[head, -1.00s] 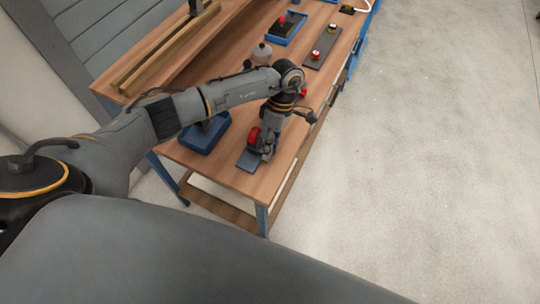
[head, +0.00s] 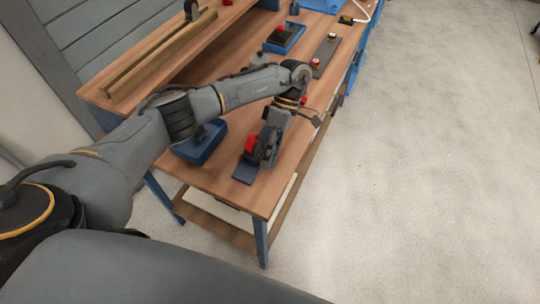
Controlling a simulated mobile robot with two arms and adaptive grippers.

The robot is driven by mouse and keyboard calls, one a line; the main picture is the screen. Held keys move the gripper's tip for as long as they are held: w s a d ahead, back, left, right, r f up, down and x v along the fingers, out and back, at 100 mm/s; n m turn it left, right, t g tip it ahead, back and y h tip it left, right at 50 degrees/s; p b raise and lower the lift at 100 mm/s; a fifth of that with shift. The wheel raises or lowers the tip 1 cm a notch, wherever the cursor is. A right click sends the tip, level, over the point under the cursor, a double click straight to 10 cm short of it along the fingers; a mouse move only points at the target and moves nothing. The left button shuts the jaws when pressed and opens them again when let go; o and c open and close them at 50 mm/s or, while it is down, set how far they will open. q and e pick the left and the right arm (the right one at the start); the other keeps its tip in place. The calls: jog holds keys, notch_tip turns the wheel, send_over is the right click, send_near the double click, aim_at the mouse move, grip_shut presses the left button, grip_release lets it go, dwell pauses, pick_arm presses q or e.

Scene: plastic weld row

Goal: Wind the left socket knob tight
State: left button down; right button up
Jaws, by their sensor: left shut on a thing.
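The red knob (head: 251,143), which I take for the left socket knob, is at the near end of the wooden bench. It is by a blue-grey plate (head: 245,173) that lies on the bench top. My left gripper (head: 262,161) points down over the plate, right against the red knob, and is shut on it. The fingertips and the knob's lower part are small and partly hidden by the gripper. My right gripper is not in view.
A blue tray (head: 200,150) is on the bench left of the gripper, partly under my arm. Another blue tray (head: 285,38) and a dark strip with red-topped knobs (head: 326,52) are farther back. A wooden rail (head: 160,55) runs along the left. The floor on the right is clear.

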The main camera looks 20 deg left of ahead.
pick_arm(q)
jog(key=c, duration=1.1)
grip_release()
jog(key=v, duration=1.2)
jog(key=shift+d, duration=0.1)
